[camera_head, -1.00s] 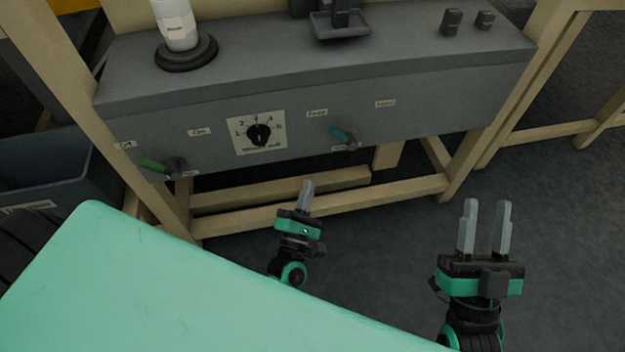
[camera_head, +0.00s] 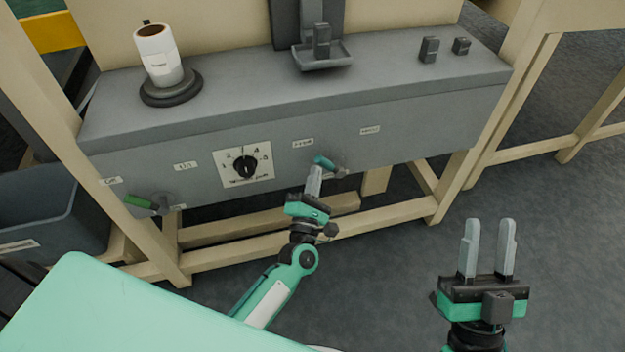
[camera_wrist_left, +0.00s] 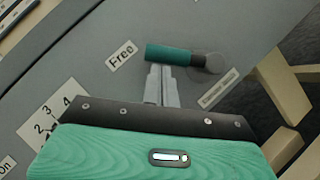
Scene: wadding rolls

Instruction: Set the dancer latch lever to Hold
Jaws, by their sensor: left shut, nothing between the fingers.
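The dancer latch lever has a teal grip (camera_head: 323,162) and a dark round pivot on the grey panel's front. Its grip points up and left, toward the label "Free" (camera_head: 303,143). A second label (camera_head: 370,130), too blurred to read, is to the right. My right gripper (camera_head: 488,222) is open and empty, apart from the panel.
A rotary dial (camera_head: 245,166) and a green-handled lever (camera_head: 140,201) are left on the same panel (camera_head: 430,125). A white roll (camera_head: 159,57) stands on top. Wooden frame rails (camera_head: 265,250) run below. A teal surface (camera_head: 110,310) fills the lower left.

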